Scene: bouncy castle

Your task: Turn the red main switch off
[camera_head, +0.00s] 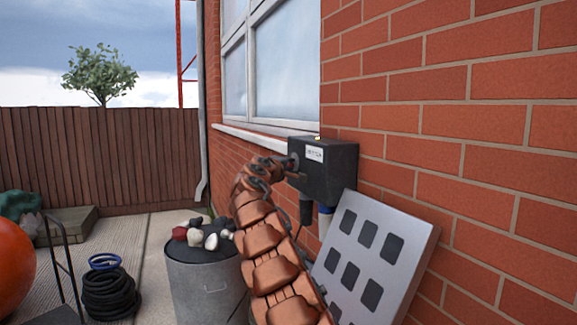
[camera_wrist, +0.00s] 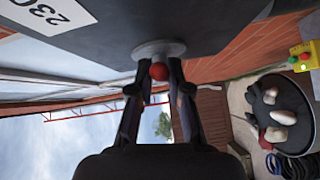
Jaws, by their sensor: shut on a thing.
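A dark grey box (camera_head: 325,170) with a white label is mounted on the brick wall below the window. In the wrist view, the red switch (camera_wrist: 158,71) sticks out from a round grey base on the box's face (camera_wrist: 110,40). My gripper (camera_wrist: 160,75) has its two black fingers on either side of the red switch and is shut on it. In the head view, my gripper (camera_head: 287,163) reaches the left face of the box. The switch is hidden there, and I cannot tell its turned position.
A grey panel with dark squares (camera_head: 375,255) leans on the wall below the box. A round bin (camera_head: 200,285) with stones on top stands left of my arm. A yellow box with red and green buttons (camera_wrist: 303,56) shows near the bin. Black coiled hose (camera_head: 108,293) lies farther left.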

